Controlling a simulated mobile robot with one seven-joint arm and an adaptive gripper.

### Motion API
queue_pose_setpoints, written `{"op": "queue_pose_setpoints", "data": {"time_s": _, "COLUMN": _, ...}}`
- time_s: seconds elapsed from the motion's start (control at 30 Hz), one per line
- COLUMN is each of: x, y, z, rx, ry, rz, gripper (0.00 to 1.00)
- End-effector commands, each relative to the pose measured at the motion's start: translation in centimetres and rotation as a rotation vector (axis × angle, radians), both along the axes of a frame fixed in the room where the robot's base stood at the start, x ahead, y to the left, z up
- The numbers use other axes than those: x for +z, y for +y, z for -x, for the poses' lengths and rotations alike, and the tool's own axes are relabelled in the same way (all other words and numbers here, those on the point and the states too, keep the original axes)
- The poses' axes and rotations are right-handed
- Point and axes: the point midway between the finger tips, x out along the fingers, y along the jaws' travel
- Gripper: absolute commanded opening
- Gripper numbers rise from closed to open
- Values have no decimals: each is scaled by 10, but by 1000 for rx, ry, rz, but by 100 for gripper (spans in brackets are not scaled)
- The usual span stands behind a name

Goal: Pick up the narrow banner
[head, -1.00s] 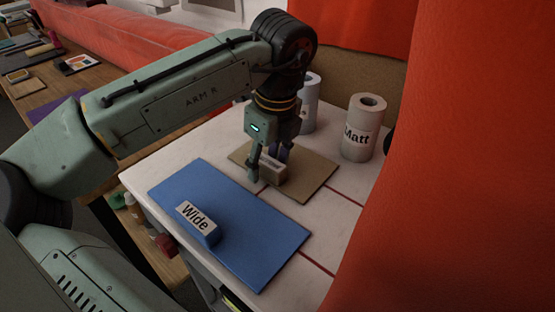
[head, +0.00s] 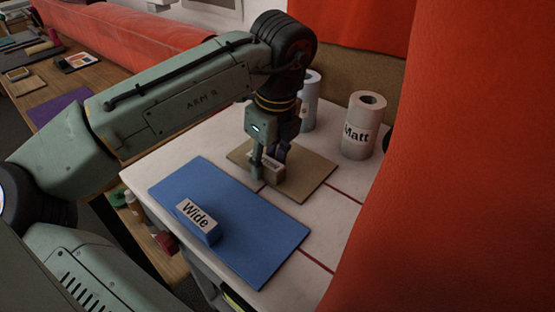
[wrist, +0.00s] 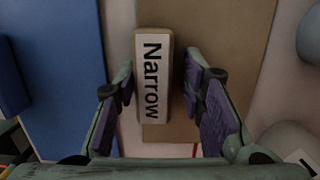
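A small block labelled "Narrow" (wrist: 153,76) lies on a tan sheet (wrist: 235,45) in the wrist view. In the head view the block (head: 268,166) is partly covered by my gripper (head: 270,162). My gripper (wrist: 160,78) is open, with one finger on each long side of the block's near part. In the wrist view gaps show between the fingers and the block. The tan sheet (head: 310,182) lies flat on the white table. The head view does not show clearly how low the fingertips are.
A blue sheet (head: 260,250) with a block labelled "Wide" (head: 199,221) lies in front. A roll labelled "Matt" (head: 361,125) and another pale roll (head: 310,100) stand behind. A red hanging sheet (head: 455,180) fills the right side. Red lines mark the white table (head: 220,140).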

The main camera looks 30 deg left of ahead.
Motion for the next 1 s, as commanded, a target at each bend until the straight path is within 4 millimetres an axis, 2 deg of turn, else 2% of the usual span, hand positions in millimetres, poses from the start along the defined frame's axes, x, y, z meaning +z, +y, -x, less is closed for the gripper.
{"op": "queue_pose_setpoints", "data": {"time_s": 0.03, "x": -1, "y": 0, "z": 0, "rx": -1, "ry": 2, "rz": 1, "gripper": 24}}
{"op": "queue_pose_setpoints", "data": {"time_s": 0.4, "x": -2, "y": 0, "z": 0, "rx": -1, "ry": 2, "rz": 2, "gripper": 0}}
{"op": "queue_pose_setpoints", "data": {"time_s": 0.87, "x": 0, "y": 0, "z": 1, "rx": 0, "ry": 3, "rz": 2, "gripper": 0}}
{"op": "queue_pose_setpoints", "data": {"time_s": 1.0, "x": 11, "y": -1, "z": -1, "rx": -1, "ry": -1, "rz": 3, "gripper": 0}}
